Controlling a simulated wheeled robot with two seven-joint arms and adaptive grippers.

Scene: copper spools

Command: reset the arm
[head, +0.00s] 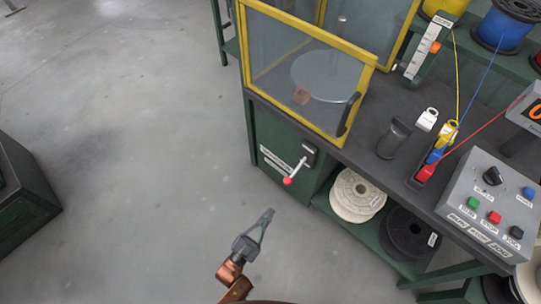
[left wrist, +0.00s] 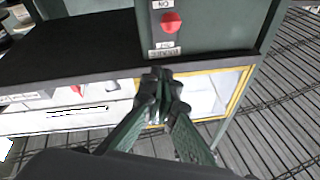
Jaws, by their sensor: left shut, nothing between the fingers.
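My left gripper (head: 267,214) is shut and empty. In the head view it hangs over the bare grey floor, in front of the green workbench and apart from it, with its copper-coloured wrist below. In the left wrist view the closed fingers (left wrist: 162,84) point up the picture, with a red knob (left wrist: 171,22) on a green panel beyond them. My right gripper does not show in either view.
The workbench carries a yellow-framed clear guard (head: 300,75), a red-tipped lever (head: 289,181) and a grey button box (head: 490,205). White spools (head: 358,195) and a black spool (head: 408,235) sit on its lower shelf. Open floor (head: 120,130) lies to the left.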

